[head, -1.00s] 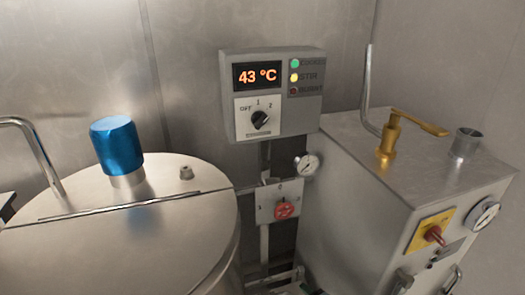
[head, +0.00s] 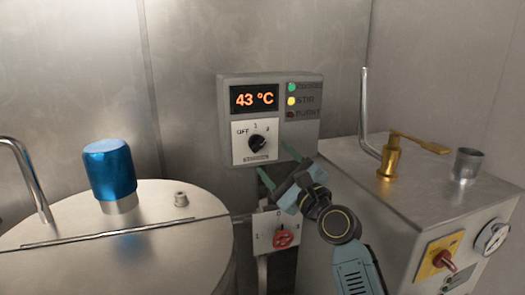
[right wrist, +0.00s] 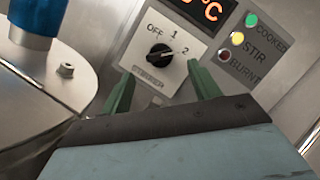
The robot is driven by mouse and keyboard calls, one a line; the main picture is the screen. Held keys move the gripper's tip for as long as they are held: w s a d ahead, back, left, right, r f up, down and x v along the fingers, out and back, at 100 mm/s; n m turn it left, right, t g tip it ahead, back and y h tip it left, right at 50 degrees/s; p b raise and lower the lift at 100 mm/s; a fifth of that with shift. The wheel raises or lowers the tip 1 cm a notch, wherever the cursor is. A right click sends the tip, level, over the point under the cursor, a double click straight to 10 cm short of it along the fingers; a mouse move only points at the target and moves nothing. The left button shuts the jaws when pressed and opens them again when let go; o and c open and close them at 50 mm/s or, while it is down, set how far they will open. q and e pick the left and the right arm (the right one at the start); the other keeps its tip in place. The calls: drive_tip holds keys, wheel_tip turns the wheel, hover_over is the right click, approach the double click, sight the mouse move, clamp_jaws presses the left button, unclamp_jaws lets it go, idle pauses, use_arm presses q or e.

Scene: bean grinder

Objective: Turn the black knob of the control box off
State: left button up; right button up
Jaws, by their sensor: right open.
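The control box (head: 300,137) is a grey panel on the back wall with an orange 43 °C display. Its black knob (head: 257,142) sits on a white plate marked OFF, 1 and 2. In the right wrist view the knob (right wrist: 160,56) has its white pointer mark towards 2. My right gripper (head: 274,160) is open and empty, just below and right of the knob. Its two green fingers (right wrist: 160,72) are spread below the knob in the right wrist view, apart from it. My left gripper is not in view.
A steel lid with a blue cap (head: 109,168) stands at left. A small plate with a red knob (head: 283,239) is below the control box. At right is a steel cabinet (head: 400,200) with a brass handle (head: 390,158). A green and a yellow lamp (head: 291,101) are lit.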

sight(261, 148)
drive_tip(key=shift+b+x, duration=0.35)
drive_tip(key=shift+x, duration=2.75)
drive_tip(key=shift+s, duration=0.1)
drive_tip(key=shift+c, duration=0.4)
drive_tip(key=c, duration=0.9)
